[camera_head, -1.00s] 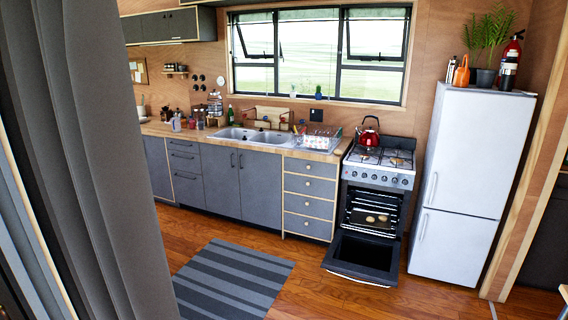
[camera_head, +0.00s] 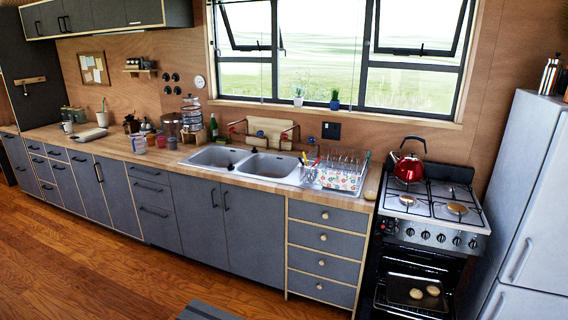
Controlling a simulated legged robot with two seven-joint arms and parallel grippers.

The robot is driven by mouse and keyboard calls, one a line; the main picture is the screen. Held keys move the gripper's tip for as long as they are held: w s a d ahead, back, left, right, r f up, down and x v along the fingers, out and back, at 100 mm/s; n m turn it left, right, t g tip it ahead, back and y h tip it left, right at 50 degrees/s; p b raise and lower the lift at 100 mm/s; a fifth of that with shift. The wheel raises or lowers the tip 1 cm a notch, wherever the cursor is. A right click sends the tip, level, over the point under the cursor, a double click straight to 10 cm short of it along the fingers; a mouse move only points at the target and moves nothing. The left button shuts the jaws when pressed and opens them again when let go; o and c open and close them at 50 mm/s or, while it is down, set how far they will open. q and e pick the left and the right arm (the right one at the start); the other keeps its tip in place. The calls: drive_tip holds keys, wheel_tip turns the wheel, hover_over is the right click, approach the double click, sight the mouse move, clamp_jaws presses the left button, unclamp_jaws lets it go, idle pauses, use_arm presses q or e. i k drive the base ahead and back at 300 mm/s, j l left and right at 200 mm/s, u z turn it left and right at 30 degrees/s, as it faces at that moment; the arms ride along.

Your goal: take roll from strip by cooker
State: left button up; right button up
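The cooker (camera_head: 428,215) stands at the right with its oven open. A small pale tan thing (camera_head: 371,195), perhaps a roll, lies on the narrow strip of wooden counter (camera_head: 366,208) just left of the cooker; it is too small to be sure. Two round tan rolls or buns (camera_head: 416,293) lie on a dark tray (camera_head: 400,288) inside the oven. Neither of my grippers is in view.
A dish rack (camera_head: 340,174) and double sink (camera_head: 245,162) fill the counter left of the strip. A red kettle (camera_head: 408,168) sits on the hob. A white fridge (camera_head: 522,195) stands right of the cooker.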

sight(370, 194)
drive_tip(key=i, duration=0.85)
drive_tip(key=i+z, duration=0.1)
drive_tip(key=i, duration=0.7)
drive_tip(key=i+j, duration=0.15)
drive_tip(key=i, duration=0.7)
drive_tip(key=l+z, duration=0.05)
